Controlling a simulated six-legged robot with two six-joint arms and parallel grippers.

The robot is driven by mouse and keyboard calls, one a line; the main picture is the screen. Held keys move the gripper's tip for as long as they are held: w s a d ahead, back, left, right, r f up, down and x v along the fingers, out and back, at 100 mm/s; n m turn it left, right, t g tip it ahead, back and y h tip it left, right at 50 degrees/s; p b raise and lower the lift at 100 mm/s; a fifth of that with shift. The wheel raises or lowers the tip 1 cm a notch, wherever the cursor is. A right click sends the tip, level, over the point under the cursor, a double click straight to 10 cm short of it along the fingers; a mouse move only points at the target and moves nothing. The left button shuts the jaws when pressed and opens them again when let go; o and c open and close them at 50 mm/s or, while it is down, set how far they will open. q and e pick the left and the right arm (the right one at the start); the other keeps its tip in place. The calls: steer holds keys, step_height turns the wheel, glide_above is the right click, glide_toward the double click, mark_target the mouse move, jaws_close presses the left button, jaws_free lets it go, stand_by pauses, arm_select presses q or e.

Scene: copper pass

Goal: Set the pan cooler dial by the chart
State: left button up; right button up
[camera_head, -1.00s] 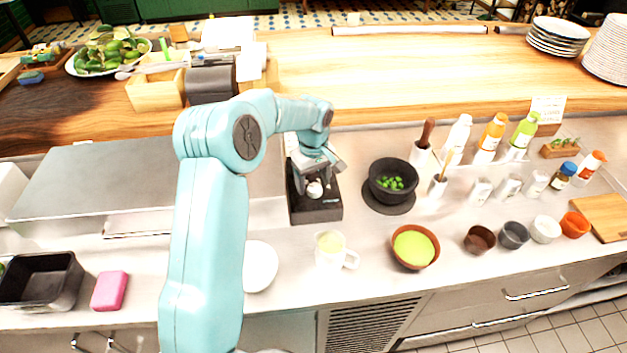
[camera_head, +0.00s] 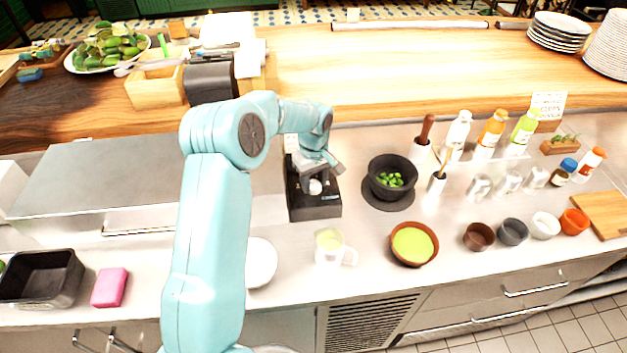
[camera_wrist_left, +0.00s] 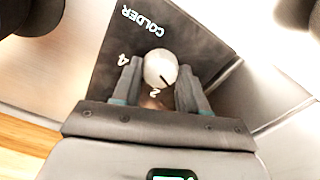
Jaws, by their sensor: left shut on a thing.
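The pan cooler control box (camera_head: 312,208) is black and stands on the steel counter left of the black bowl. Its dial (camera_head: 315,187) is a round pale knob on the box. My left gripper (camera_head: 318,175) reaches down over the box and is shut on the dial. In the left wrist view the fingers (camera_wrist_left: 158,84) sit on either side of the dial (camera_wrist_left: 158,64). The dial's dark pointer line lies near the printed 2. A 4 and the word COLDER also show on the panel (camera_wrist_left: 115,45). A card with small print (camera_head: 548,106) stands at the back right; its text is unreadable.
A glass mug (camera_head: 331,248) and a white round dish (camera_head: 260,263) stand in front of the box. A black bowl of green pieces (camera_head: 390,178) and a brown bowl (camera_head: 413,243) are to the right. Several bottles line the back right.

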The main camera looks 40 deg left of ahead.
arm_select(q)
steer(key=m+b, duration=0.2)
steer(key=m, duration=0.1)
steer(key=shift+f, duration=0.2)
steer(key=m+b, duration=0.1)
steer(key=m, duration=0.3)
steer(key=shift+s+d+m, duration=0.1)
steer(key=shift+m, duration=0.3)
steer(key=m+b, duration=0.1)
steer(key=m, duration=0.3)
steer(key=shift+m, duration=0.3)
steer(key=m, duration=0.5)
steer(key=o, duration=1.1)
steer(key=shift+c, duration=0.2)
steer(key=shift+r, duration=0.1)
